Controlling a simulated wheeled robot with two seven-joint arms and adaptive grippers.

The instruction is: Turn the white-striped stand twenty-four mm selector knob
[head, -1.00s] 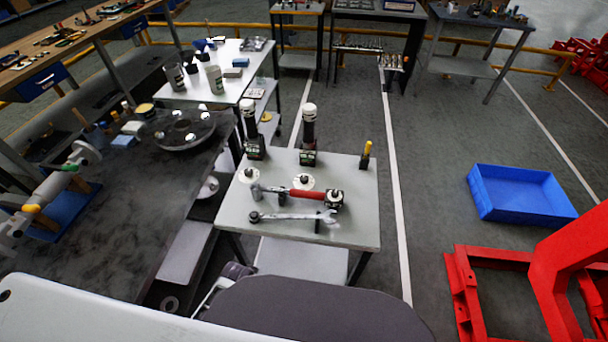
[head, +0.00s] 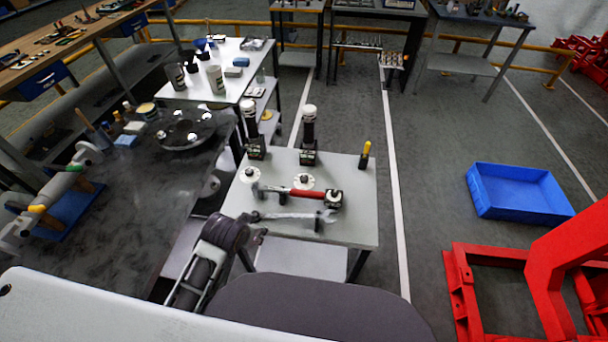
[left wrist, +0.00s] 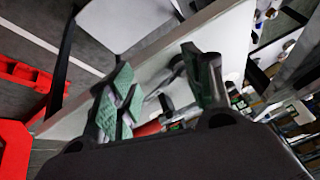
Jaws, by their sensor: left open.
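A small light-grey table (head: 340,228) carries several small round white dials with dark knobs: one at the left (head: 249,175), one in the middle (head: 304,181) and one on a dark block at the right (head: 334,197). I cannot make out a white stripe or size marking, so I cannot tell which is the named knob. My left gripper (head: 258,231) is at the table's front-left edge, below the dials and apart from them. In the left wrist view its green-padded fingers (left wrist: 160,92) are spread, with nothing held between them. My right gripper is not in view.
A red-handled hammer (head: 303,193) and a wrench (head: 295,216) lie by the dials. Two dark upright posts with white tops (head: 309,128) and a yellow-handled tool (head: 365,154) stand behind. A dark workbench (head: 120,210) is left. A blue crate (head: 520,190) is right.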

